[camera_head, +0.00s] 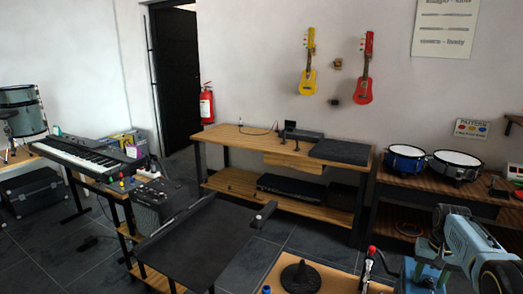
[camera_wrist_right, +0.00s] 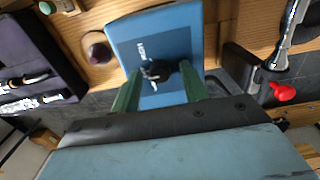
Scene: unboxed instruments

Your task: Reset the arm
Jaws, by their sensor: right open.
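My right arm comes in from the right edge of the head view, blue-grey with dark joints, over the front right table. In the right wrist view, my right gripper (camera_wrist_right: 160,68) has two green fingers spread apart. A blue box-like object (camera_wrist_right: 130,35) with a darker blue panel and small pale lettering lies beyond and between the fingers. A small black knob-like part (camera_wrist_right: 156,72) shows between the fingertips. I cannot tell whether the fingers touch the box. My left gripper is in neither view.
The front wooden table holds a black cone-shaped stand (camera_head: 300,277) and a red-topped metal piece (camera_head: 371,254). A dark-topped table (camera_head: 200,240) stands left of it. A keyboard (camera_head: 88,158) is at left, drums (camera_head: 405,158) at back right. Floor shows between the tables.

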